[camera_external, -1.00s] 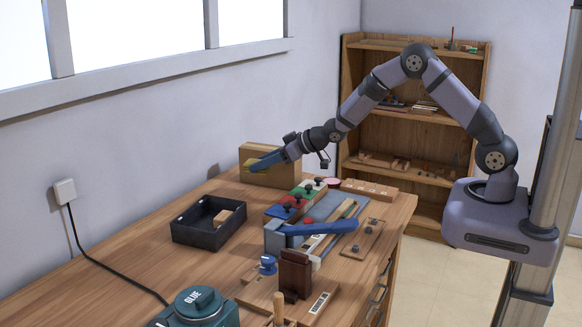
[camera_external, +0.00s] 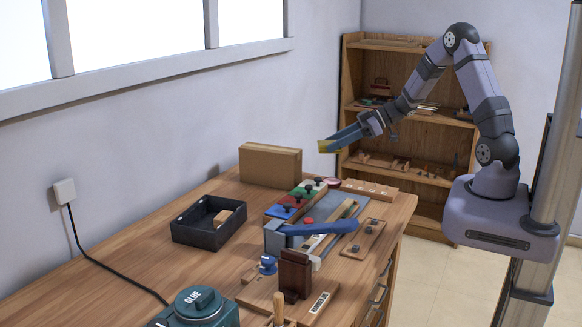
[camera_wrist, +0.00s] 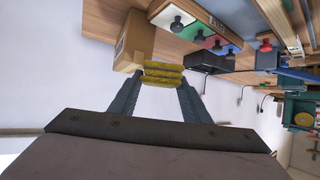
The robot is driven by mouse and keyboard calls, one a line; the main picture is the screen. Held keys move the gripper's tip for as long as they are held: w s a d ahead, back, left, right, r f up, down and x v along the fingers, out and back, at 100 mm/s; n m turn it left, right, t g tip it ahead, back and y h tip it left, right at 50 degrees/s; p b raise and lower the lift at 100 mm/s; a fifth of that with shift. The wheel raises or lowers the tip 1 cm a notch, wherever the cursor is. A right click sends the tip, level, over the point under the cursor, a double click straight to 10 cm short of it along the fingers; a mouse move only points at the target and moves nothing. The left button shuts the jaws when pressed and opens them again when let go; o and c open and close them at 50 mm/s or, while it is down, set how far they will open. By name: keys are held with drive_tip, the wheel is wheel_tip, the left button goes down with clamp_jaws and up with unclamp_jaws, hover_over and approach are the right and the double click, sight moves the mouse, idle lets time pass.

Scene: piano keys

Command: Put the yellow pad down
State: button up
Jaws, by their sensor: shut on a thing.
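My gripper (camera_external: 329,145) is shut on the yellow pad (camera_external: 327,147) and holds it in the air over the far end of the bench. In the external view the pad is right of the cardboard box and above the round pink piece. In the wrist view the pad (camera_wrist: 163,73) shows as a ridged yellow block across the fingertips of my gripper (camera_wrist: 161,80). It looks clear of the bench, with nothing touching it from below.
A cardboard box (camera_external: 270,167) stands at the back of the bench (camera_external: 130,262). A black tray (camera_external: 190,237) lies left. Coloured blocks with black knobs (camera_external: 285,209), a blue-handled tool (camera_external: 320,228) and a wooden strip with holes (camera_external: 369,190) crowd the right. Bare bench lies left of the tray.

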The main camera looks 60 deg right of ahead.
drive_tip(key=s+n+y, duration=0.1)
drive_tip(key=s, duration=0.8)
drive_tip(key=n+g+y, duration=0.2)
hover_over(392, 213)
wheel_tip(392, 213, down, 3)
drive_tip(key=shift+f, duration=5.9)
drive_tip(key=shift+f, duration=0.2)
drive_tip(key=o, duration=1)
